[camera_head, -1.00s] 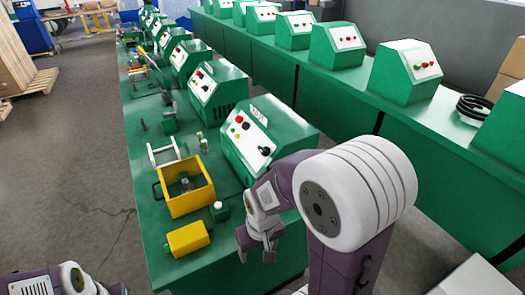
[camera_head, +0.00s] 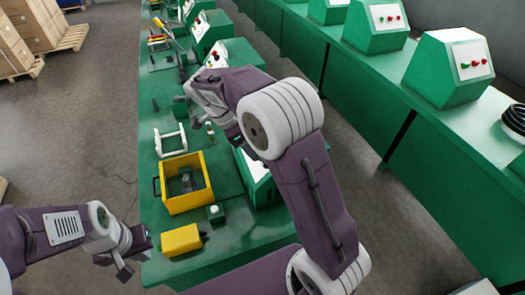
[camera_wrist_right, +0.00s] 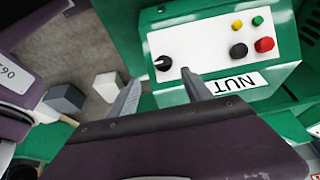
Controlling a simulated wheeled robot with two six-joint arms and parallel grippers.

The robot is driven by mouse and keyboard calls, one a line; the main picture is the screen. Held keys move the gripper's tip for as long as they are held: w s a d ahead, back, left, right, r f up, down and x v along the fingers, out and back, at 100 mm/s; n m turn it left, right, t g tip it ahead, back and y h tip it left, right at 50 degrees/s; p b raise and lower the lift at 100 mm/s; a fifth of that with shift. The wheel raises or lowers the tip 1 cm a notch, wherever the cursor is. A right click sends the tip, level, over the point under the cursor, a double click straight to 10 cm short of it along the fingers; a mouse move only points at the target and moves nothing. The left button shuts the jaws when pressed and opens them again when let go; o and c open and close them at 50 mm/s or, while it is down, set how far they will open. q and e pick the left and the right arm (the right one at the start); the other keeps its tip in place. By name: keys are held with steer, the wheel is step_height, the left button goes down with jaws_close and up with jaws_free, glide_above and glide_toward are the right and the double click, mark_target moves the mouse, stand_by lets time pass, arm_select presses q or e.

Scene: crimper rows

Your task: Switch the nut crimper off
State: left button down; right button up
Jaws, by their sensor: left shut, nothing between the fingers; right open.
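The nut crimper (camera_head: 262,190) is a green box with a sloped white panel, mostly hidden behind my right arm in the head view. In the right wrist view its panel shows upside down, with the NUT label (camera_wrist_right: 236,83), a black rotary knob (camera_wrist_right: 163,63), and yellow, green, black and red buttons, the red button (camera_wrist_right: 264,45) being largest. My right gripper (camera_wrist_right: 160,92) is open and empty. Its fingertips appear just short of the panel, near the knob; contact cannot be told. My left gripper (camera_head: 136,257) is shut and empty, by the bench's near left corner.
Another row of green machines (camera_head: 450,70) stands right, across an aisle.

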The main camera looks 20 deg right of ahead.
mark_target(262, 161)
steer(key=x, duration=0.3)
steer(key=p+x, duration=0.1)
steer(key=x, duration=0.2)
steer(key=w+d+x, duration=0.1)
steer(key=x, duration=0.2)
steer(key=shift+w+r, duration=0.1)
steer(key=shift+r, duration=0.15)
steer(key=shift+a+f, duration=0.1)
steer(key=shift+f, duration=0.2)
steer(key=shift+s+a, duration=0.2)
steer(key=shift+s, duration=0.15)
steer(key=shift+w+d+f, duration=0.15)
steer(key=shift+d, duration=0.05)
steer(key=shift+c, duration=1.2)
steer(key=c, duration=0.5)
arm_select(q)
steer(key=shift+w+d+r, duration=0.4)
steer(key=shift+d+r, duration=0.05)
steer(key=shift+r, duration=0.2)
arm_select(e)
jaws_close()
